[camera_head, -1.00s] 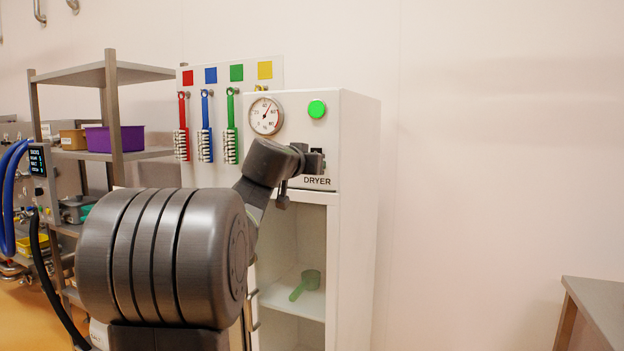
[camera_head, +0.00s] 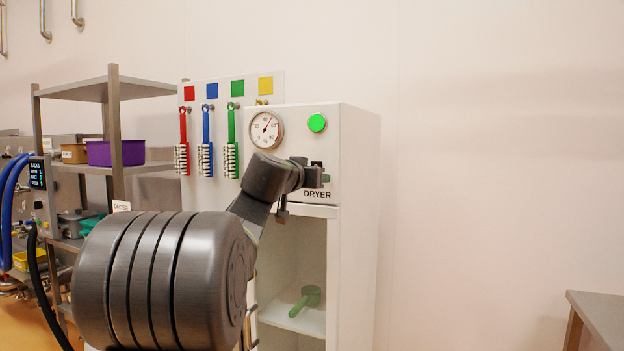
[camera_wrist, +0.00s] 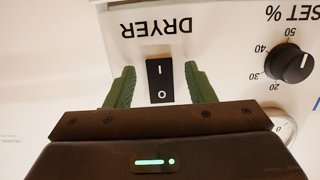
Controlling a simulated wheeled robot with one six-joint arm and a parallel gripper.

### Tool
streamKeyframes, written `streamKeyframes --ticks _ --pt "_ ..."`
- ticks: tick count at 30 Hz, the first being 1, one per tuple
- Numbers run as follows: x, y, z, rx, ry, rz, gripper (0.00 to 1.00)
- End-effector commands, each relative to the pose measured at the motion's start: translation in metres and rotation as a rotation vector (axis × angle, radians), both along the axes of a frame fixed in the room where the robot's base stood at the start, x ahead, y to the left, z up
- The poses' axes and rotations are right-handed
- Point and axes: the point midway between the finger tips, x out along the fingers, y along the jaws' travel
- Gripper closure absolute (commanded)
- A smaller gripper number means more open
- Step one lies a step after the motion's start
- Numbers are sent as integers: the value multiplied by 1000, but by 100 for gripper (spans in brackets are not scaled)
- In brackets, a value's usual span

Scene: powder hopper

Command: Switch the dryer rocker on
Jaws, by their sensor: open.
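The dryer (camera_head: 358,200) is a tall white cabinet with a dial gauge and a lit green round lamp (camera_head: 317,123) on its upper front. The black dryer rocker (camera_wrist: 160,80), marked I and O, shows in the wrist view, where the picture is upside down beside the DRYER label (camera_wrist: 156,28). My gripper (camera_wrist: 157,84) is open, with one green finger on each side of the rocker and a gap to it on both sides. I cannot tell whether the fingertips touch the panel. In the head view my gripper and wrist (camera_head: 318,174) cover most of the rocker.
A black SET % knob (camera_wrist: 289,64) sits to the right of the rocker in the wrist view. Red, blue and green brushes (camera_head: 205,140) hang left of the dryer. A green scoop (camera_head: 306,299) lies inside the cabinet. A table (camera_head: 598,318) stands at the right.

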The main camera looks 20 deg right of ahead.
Motion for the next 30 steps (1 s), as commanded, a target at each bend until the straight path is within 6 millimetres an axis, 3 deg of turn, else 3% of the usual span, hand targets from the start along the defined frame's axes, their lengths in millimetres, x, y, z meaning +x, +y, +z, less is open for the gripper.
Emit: streamKeyframes --ticks 5,21,30 --pt "-13 16 2 -1 -2 2 51" --pt "-78 93 16 -1 -2 4 51" --pt "-88 103 18 -1 -1 1 51"
